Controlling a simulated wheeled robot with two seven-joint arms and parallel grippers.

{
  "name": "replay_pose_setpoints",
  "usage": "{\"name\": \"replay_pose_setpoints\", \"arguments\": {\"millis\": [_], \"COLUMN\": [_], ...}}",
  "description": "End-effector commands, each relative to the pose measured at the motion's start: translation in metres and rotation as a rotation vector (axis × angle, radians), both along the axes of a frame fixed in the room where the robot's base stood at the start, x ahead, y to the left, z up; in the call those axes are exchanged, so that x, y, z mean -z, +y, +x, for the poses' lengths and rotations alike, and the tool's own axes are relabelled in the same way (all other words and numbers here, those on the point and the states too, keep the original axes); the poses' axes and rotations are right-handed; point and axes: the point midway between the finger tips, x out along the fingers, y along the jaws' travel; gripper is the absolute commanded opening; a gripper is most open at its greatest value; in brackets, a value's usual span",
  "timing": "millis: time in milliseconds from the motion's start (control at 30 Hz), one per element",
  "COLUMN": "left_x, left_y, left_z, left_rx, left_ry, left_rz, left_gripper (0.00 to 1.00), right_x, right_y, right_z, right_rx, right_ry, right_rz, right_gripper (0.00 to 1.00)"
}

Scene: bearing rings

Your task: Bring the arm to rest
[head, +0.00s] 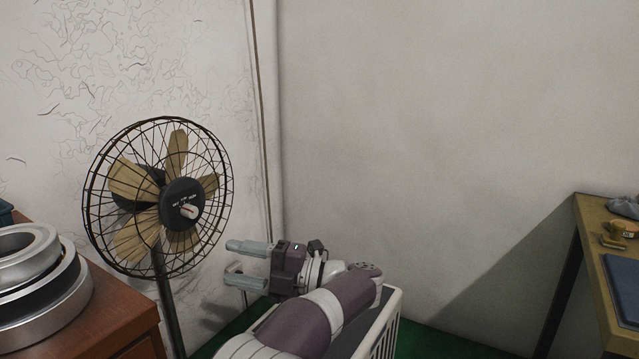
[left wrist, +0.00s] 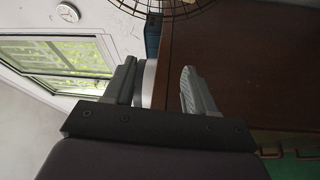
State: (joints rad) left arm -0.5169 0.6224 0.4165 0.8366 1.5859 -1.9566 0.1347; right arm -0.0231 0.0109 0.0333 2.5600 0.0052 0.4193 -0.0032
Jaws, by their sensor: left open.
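My left gripper (head: 246,265) is in the middle of the head view, its two grey fingers pointing left and spread apart with nothing between them. In the left wrist view its fingers (left wrist: 160,88) are also apart. The metal bearing rings (head: 45,290) are stacked on a brown wooden cabinet (head: 120,305) at the left edge of the head view, well apart from the gripper. In the left wrist view, a pale part of what looks like the rings (left wrist: 148,84) shows behind one finger. My right gripper is not in view.
A standing fan (head: 158,198) is between the cabinet and my left gripper. A white slatted crate (head: 388,325) is beneath my left arm. A wooden table (head: 590,250) with small items stands at the right. The wall behind is bare.

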Motion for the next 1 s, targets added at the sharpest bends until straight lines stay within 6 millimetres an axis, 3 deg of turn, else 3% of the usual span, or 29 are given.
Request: {"name": "replay_pose_setpoints", "arguments": {"millis": [267, 433, 567, 667, 767, 900, 1000], "left_x": [-0.036, -0.054, -0.052, -0.029, 0.023, 0.1, 0.132], "left_y": [0.019, 0.022, 0.015, 0.006, -0.002, 0.005, 0.016], "left_z": [0.049, 0.085, 0.106, 0.105, 0.065, -0.036, -0.105], "left_rx": [0.269, 0.525, 0.781, 1.021, 1.309, 1.613, 1.743], "left_ry": [0.077, 0.207, 0.395, 0.623, 0.972, 1.439, 1.686], "left_rz": [0.127, 0.238, 0.334, 0.396, 0.426, 0.372, 0.305], "left_gripper": [0.56, 0.56, 0.56, 0.56, 0.56, 0.56, 0.56], "right_x": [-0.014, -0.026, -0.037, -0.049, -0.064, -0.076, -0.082], "right_y": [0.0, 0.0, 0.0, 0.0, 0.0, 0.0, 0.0], "right_z": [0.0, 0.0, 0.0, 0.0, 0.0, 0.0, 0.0], "right_rx": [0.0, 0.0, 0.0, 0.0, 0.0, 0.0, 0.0], "right_ry": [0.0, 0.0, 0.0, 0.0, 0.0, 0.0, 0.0], "right_rz": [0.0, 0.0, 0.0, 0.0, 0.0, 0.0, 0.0], "right_gripper": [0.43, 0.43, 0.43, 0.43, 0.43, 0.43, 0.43]}}
